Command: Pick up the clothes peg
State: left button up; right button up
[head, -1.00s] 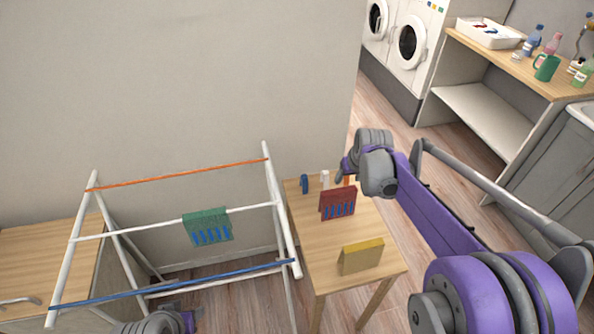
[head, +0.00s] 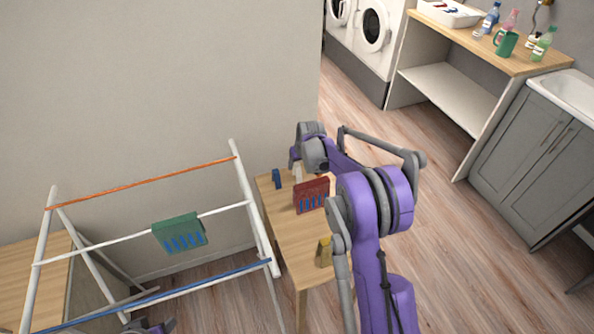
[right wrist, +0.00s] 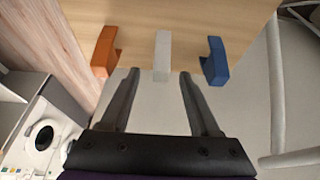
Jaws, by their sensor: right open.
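Three clothes pegs stand on the small wooden table. The right wrist view shows an orange peg (right wrist: 105,52) on the left, a white peg (right wrist: 162,54) in the middle and a blue peg (right wrist: 215,62) on the right. My right gripper (right wrist: 160,76) is open and empty, its fingers pointing at the white peg, one to each side of its near end; contact cannot be told. In the head view the blue peg (head: 276,179) and white peg (head: 298,174) show beside my right gripper (head: 295,162); the orange one is hidden. My left gripper (head: 150,328) barely shows at the bottom edge, jaws unclear.
A red holder (head: 311,196) and a partly hidden yellow block (head: 324,252) stand on the table (head: 285,235). A drying rack (head: 243,185) with a green holder (head: 180,234) stands close left. Washing machines (head: 372,30) and a counter (head: 470,45) are farther right.

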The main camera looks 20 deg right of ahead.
aim_at(297, 166)
jog(key=x, duration=0.3)
jog(key=shift+w+a+f, duration=0.1)
jog(key=shift+w+f, duration=0.05)
jog(key=shift+f, duration=0.1)
grip_shut()
